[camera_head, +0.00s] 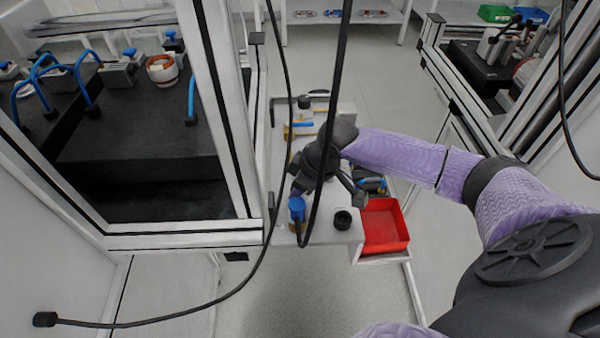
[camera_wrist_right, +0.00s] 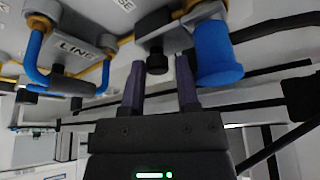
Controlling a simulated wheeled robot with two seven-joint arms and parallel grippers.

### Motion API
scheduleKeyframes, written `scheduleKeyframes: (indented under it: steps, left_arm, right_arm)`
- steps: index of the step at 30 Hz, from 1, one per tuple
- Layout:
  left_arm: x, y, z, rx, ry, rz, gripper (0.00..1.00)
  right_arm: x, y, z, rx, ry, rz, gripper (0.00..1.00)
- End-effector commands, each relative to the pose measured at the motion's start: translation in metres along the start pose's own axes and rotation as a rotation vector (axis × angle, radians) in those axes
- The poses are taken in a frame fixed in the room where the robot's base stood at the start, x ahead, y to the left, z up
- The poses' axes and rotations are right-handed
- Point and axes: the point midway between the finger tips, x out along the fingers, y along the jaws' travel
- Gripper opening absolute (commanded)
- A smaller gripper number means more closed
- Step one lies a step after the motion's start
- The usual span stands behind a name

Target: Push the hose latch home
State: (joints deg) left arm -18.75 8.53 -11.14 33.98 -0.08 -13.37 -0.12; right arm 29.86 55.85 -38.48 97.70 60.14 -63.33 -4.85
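My right gripper (camera_head: 312,178) is over the narrow white bench (camera_head: 325,232) in the head view, its fingers mostly hidden by the wrist and a black cable. In the right wrist view the gripper (camera_wrist_right: 161,82) has its two dark fingers apart and nothing between them. A black knob-like part (camera_wrist_right: 157,60) sits just beyond the gap, beside a blue cylindrical fitting (camera_wrist_right: 215,55). I cannot tell which part is the hose latch or whether a finger touches it. A blue fitting (camera_head: 297,208) also shows on the bench. My left gripper is not in view.
A panel marked LINE (camera_wrist_right: 78,48) with blue hoses (camera_wrist_right: 36,60) fills the upper left of the wrist view. A red bin (camera_head: 384,226) and a black cup-like ring (camera_head: 343,219) are by the bench's near end. A framed station (camera_head: 225,110) stands left; black cables hang in front.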

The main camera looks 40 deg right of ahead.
Motion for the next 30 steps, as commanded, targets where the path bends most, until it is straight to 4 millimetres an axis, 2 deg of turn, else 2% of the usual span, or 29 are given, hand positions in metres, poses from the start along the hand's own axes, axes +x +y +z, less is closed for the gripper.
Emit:
scheduleKeyframes:
  steps: [8,11,15,18,21,30]
  left_arm:
    - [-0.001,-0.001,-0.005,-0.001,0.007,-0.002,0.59]
    - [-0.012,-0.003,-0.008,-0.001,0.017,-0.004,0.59]
    - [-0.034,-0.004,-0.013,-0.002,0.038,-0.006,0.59]
    - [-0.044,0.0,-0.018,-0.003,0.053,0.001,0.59]
    - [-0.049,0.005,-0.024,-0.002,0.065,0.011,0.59]
    - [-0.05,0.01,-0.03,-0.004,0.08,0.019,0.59]
  right_arm:
    - [-0.002,0.001,0.0,0.0,0.001,0.002,0.47]
    - [-0.02,0.001,-0.002,-0.002,0.003,0.004,0.47]
    - [-0.06,0.001,-0.003,-0.003,0.002,0.006,0.47]
    - [-0.082,0.001,-0.002,-0.003,0.002,0.004,0.47]
    - [-0.095,0.0,-0.001,-0.002,0.0,0.003,0.47]
    - [-0.099,0.0,0.0,0.0,0.0,0.0,0.47]
